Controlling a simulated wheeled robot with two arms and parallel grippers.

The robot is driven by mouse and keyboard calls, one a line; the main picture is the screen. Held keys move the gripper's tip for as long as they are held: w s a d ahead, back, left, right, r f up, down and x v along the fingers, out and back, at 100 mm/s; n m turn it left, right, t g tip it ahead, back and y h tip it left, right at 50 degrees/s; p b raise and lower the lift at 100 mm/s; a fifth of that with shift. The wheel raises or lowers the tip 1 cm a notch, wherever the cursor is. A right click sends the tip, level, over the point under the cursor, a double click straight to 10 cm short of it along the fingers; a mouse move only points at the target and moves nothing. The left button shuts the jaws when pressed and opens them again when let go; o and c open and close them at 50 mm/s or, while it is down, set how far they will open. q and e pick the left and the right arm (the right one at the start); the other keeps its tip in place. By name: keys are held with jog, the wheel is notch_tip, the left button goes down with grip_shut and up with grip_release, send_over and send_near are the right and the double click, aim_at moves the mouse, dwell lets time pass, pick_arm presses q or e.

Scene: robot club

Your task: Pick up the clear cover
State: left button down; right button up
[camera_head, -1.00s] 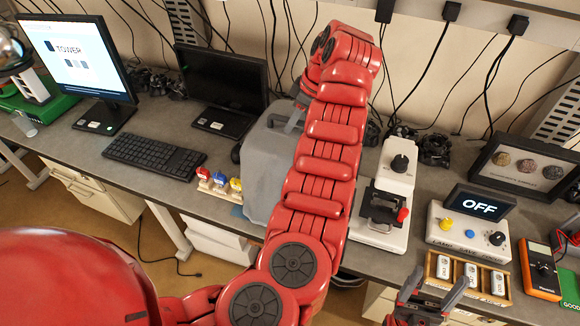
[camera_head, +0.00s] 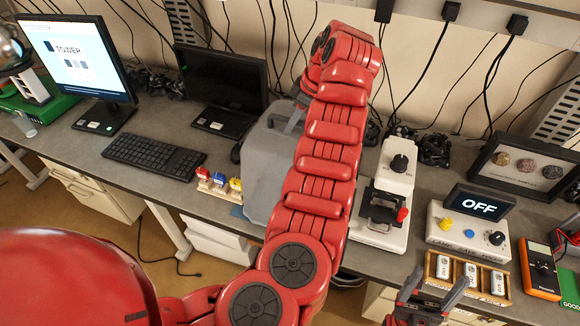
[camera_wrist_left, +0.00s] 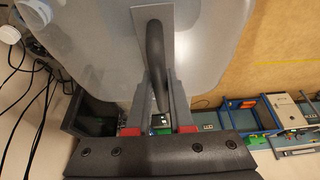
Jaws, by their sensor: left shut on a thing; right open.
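The clear cover (camera_head: 263,165) is a translucent grey, box-like hood with a handle on top, at the middle of the desk. My red arm hides its right side. In the left wrist view the cover's top (camera_wrist_left: 95,35) fills the upper part, and its dark curved handle (camera_wrist_left: 154,45) lies between the fingers. My left gripper (camera_wrist_left: 160,90) is shut on this handle; in the head view it is mostly hidden behind the arm. I cannot tell whether the cover's base touches the desk. My right gripper (camera_head: 436,292) is open and empty at the desk's front edge.
A white device with a black knob (camera_head: 398,165) stands right of my arm. Small coloured figures (camera_head: 220,184) stand close left of the cover. A keyboard (camera_head: 153,156), monitor (camera_head: 80,60), OFF box (camera_head: 470,230) and wooden tray (camera_head: 440,268) are also on the desk.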

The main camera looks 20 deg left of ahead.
pick_arm(q)
jog(key=shift+w+r, duration=0.1)
jog(key=shift+r, duration=0.05)
jog(key=shift+r+b, duration=0.25)
jog(key=shift+b, duration=0.05)
notch_tip(320, 180, up, 4)
jog(key=shift+r+b, duration=0.1)
jog(key=shift+b, duration=0.7)
notch_tip(320, 180, up, 4)
jog(key=shift+r+p, duration=0.25)
jog(key=shift+p, duration=1)
jog(key=shift+r+p, duration=0.35)
jog(key=shift+f, duration=0.1)
